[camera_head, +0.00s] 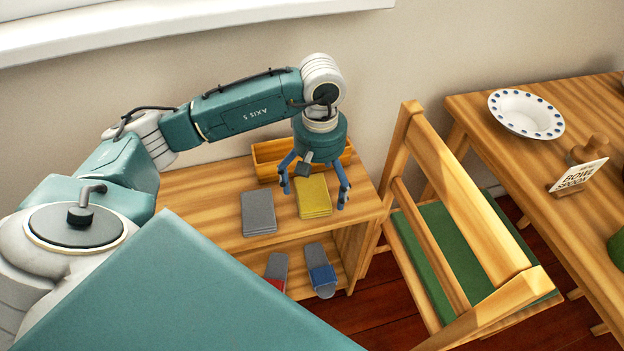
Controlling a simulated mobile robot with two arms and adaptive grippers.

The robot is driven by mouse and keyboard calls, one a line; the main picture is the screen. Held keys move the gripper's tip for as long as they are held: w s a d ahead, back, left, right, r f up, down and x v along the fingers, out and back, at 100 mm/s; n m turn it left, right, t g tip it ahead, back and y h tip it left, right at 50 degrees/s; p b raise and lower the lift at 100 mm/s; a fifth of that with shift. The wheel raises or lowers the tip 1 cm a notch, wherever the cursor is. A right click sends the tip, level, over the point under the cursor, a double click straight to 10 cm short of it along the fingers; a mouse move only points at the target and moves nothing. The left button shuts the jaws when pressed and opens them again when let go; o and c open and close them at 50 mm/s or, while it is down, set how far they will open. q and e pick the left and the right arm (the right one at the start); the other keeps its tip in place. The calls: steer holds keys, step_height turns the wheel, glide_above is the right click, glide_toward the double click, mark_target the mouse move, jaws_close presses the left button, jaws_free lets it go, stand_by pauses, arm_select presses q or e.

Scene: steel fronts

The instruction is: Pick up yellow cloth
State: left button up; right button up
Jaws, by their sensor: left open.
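A folded yellow cloth (313,198) lies flat on the top of a small wooden shelf unit (215,216), in the middle of the head view. My left gripper (314,195) points down over the cloth. Its blue fingers are spread apart, one to each side of the cloth, with nothing held between them. The gripper hides part of the cloth's far end. I cannot tell how high the fingertips are above the shelf top. My right gripper is not in view.
A folded grey cloth (258,213) lies left of the yellow one. A wooden box (267,152) stands behind. Slippers (321,276) lie on the lower shelf. A wooden chair (440,200) stands close on the right, before a table (480,108) with a plate (526,113) and a sign (579,175).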

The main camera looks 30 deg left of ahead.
mark_target(318, 190)
arm_select(q)
steer(key=shift+f, duration=0.75)
steer(key=shift+w+f, duration=0.1)
steer(key=shift+f, duration=0.3)
steer(key=c, duration=1.1)
steer(key=shift+c, duration=0.3)
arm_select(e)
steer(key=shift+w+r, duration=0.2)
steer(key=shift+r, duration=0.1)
arm_select(q)
steer(key=shift+r, duration=0.1)
steer(key=shift+r, duration=0.3)
step_height(318, 190, up, 9)
steer(key=shift+f+p, duration=0.2)
steer(key=shift+p, duration=0.2)
steer(key=shift+r, duration=0.35)
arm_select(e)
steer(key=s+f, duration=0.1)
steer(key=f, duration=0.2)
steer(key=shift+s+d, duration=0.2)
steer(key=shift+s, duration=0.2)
